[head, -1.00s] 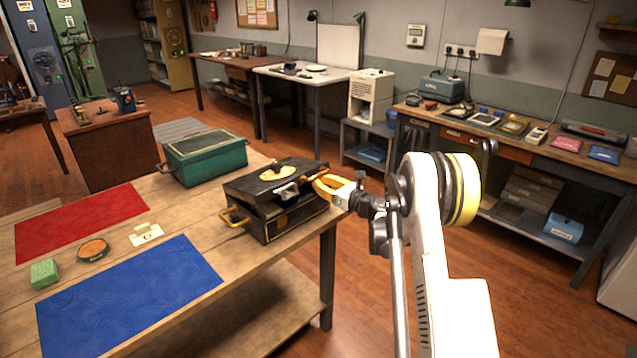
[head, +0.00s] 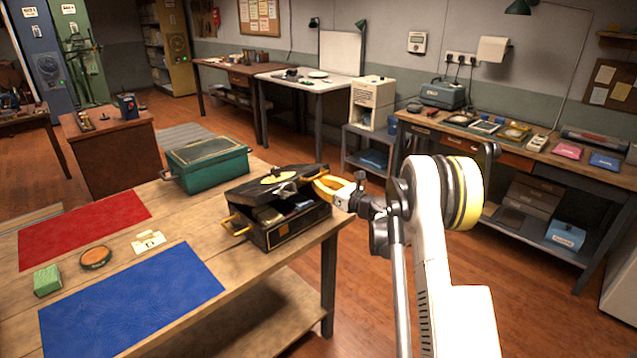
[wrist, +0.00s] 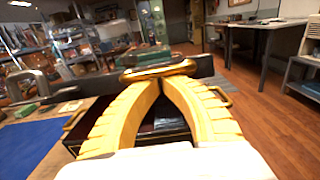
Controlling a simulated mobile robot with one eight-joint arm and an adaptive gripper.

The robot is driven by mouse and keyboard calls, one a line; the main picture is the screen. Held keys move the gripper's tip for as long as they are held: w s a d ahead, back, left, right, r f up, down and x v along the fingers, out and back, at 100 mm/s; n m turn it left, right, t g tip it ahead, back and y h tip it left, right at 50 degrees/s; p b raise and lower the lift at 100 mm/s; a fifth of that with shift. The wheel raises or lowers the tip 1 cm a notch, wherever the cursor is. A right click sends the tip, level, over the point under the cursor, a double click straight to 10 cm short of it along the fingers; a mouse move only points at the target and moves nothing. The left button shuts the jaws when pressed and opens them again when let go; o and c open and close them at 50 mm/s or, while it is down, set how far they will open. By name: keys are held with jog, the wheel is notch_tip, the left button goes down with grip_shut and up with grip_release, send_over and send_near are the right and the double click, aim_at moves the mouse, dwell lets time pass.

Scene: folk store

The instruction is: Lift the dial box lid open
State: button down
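The dial box (head: 287,230) is a black case with brass trim at the right end of the wooden table. Its dark lid (head: 262,187), with a gold dial on top, is tilted up at the front and partly open. Dark and bluish contents show inside. My gripper (head: 318,187) reaches in from the right with its yellow fingers at the raised lid edge. In the wrist view my gripper (wrist: 160,80) has its fingers brought together at the gold-rimmed front part of the lid (wrist: 158,70). The exact contact is partly hidden by the fingers.
A green box (head: 207,165) stands behind the dial box. Red (head: 85,228) and blue (head: 135,300) mats, a green block (head: 47,281) and a round brown object (head: 96,257) lie to the left. Open floor lies right of the table.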

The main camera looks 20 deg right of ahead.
jog(key=shift+w+a+r+p, duration=0.1)
jog(key=shift+w+r+p, duration=0.2)
jog(key=shift+r, duration=0.3)
jog(key=shift+w+a+r+p, duration=0.15)
jog(key=shift+r+p, duration=0.15)
jog(key=shift+r, duration=0.4)
jog(key=shift+w+a+r+p, duration=0.1)
jog(key=shift+w+r+p, duration=0.2)
jog(key=shift+r, duration=0.25)
jog(key=shift+w+r+p, duration=0.25)
jog(key=shift+r+p, duration=0.05)
jog(key=shift+r, duration=0.35)
